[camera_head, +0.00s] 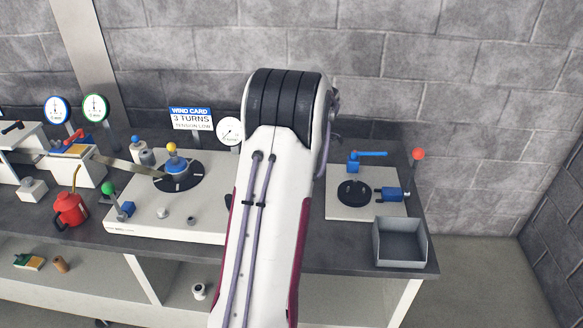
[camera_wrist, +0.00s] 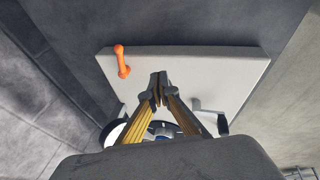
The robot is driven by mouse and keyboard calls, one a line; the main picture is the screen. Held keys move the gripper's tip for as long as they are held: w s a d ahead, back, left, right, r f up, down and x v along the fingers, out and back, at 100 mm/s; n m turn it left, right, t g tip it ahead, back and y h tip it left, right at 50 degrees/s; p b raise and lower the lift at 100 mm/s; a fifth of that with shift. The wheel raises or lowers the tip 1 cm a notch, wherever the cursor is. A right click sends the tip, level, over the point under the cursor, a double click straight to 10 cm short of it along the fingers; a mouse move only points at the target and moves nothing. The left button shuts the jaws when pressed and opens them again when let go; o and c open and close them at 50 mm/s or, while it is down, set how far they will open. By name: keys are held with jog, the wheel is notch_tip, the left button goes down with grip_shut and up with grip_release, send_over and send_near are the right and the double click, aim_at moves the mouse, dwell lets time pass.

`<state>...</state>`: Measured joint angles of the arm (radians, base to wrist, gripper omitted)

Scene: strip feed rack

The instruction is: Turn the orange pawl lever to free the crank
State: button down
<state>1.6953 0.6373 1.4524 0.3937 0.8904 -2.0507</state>
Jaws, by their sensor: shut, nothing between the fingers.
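The orange pawl lever (camera_wrist: 122,62) stands near one edge of a pale plate (camera_wrist: 200,62) in the wrist view. It does not show in the head view. My gripper (camera_wrist: 158,88) is shut and empty, with its fingertips over the plate, to the right of the lever and apart from it. My gripper is out of sight in the head view, where my arm covers the middle of the bench. A white round part (camera_wrist: 113,132) and some blue show partly behind my fingers in the wrist view.
In the head view, a white base (camera_head: 200,225) with a black dial and yellow knob (camera_head: 171,146) stands left of my arm. A red can (camera_head: 70,210) is farther left. A grey bin (camera_head: 402,260) and a plate with a blue lever (camera_head: 370,153) are right.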

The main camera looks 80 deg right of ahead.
jog(key=r+n+g, duration=0.1)
jog(key=n, duration=0.3)
jog(key=w+a+r+n+g+h, duration=0.1)
jog(key=n+g, duration=0.1)
jog(key=n, duration=0.3)
jog(key=w+r+n+g+h, duration=0.1)
jog(key=n, duration=0.3)
jog(key=shift+w+a+n, duration=0.25)
jog(key=shift+a+n, duration=0.15)
jog(key=shift+f, duration=0.15)
jog(key=shift+d+x, duration=0.1)
jog(key=shift+x, duration=2.3)
jog(key=shift+d+x, duration=0.15)
jog(key=shift+x, duration=2.25)
jog(key=shift+s+d+h, duration=0.25)
jog(key=shift+d+h, duration=0.05)
jog(key=shift+d, duration=0.05)
jog(key=shift+s+d+r, duration=0.2)
jog(key=shift+d, duration=0.6)
jog(key=shift+s+d+r, duration=0.2)
jog(key=shift+d, duration=0.6)
